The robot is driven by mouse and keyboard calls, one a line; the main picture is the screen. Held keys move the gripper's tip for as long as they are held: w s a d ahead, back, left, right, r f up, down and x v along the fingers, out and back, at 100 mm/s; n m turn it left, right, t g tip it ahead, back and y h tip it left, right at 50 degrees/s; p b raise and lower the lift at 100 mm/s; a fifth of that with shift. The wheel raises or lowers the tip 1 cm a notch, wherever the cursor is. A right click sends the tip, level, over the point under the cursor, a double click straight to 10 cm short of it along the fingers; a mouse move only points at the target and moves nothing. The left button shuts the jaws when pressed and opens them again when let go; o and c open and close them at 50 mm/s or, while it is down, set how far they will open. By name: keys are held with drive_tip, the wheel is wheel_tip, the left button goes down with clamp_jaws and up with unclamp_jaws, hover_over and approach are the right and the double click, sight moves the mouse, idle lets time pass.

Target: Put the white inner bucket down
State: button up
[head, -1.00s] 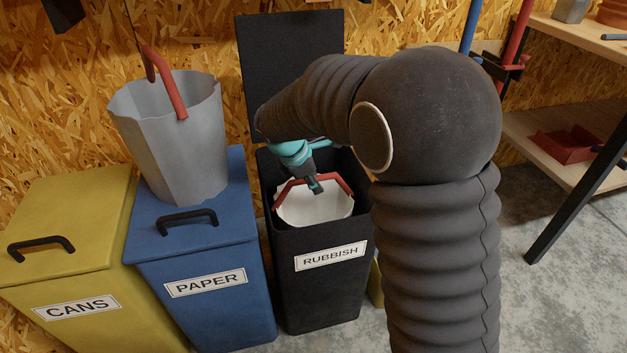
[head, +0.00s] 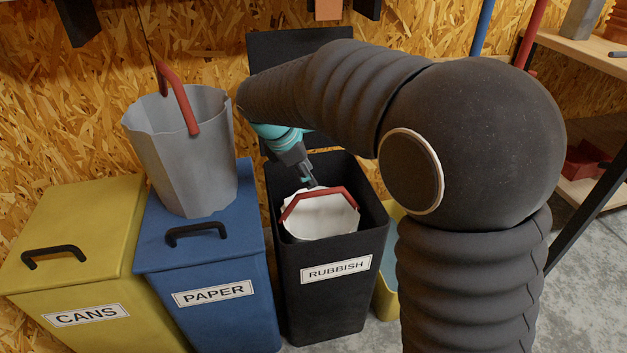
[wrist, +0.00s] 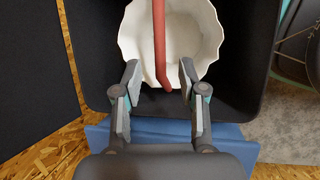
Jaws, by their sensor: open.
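The white inner bucket (head: 322,216) sits inside the black RUBBISH bin (head: 334,300), whose lid (head: 297,50) stands open at the back. The bucket's red handle (head: 318,192) is raised across its mouth. In the wrist view the white bucket (wrist: 191,30) and its red handle (wrist: 160,45) show ahead of my gripper. My gripper (head: 312,184) is open and empty just above the handle. In the wrist view its fingers (wrist: 160,72) are spread apart on either side of the handle's lower end. Whether the bucket rests on the bin's floor is hidden.
A grey bucket (head: 185,150) with a red handle stands on the blue PAPER bin (head: 225,310). The yellow CANS bin (head: 80,260) is at far left. A yellow container (head: 386,300) is right of the RUBBISH bin. A workbench (head: 575,45) stands at right.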

drive_tip(key=s+d+r+m+y, duration=0.1)
drive_tip(key=s+d+r+m, duration=0.2)
drive_tip(key=s+d+m, duration=0.25)
drive_tip(key=s+d+r+m+y, duration=0.1)
drive_tip(key=s+d+r+m, duration=0.35)
drive_tip(key=d, duration=0.25)
drive_tip(key=s+d+f+m+t+y, duration=0.1)
drive_tip(key=s+d+m, duration=0.2)
drive_tip(key=s+m, duration=0.2)
drive_tip(key=s+d+f+m+t, duration=0.1)
drive_tip(key=s+d+m, duration=0.3)
drive_tip(key=s, duration=0.6)
drive_tip(key=shift+s+d+f+m+y, duration=0.15)
drive_tip(key=shift+s+f+m+y, duration=0.25)
drive_tip(key=shift+f+m, duration=0.45)
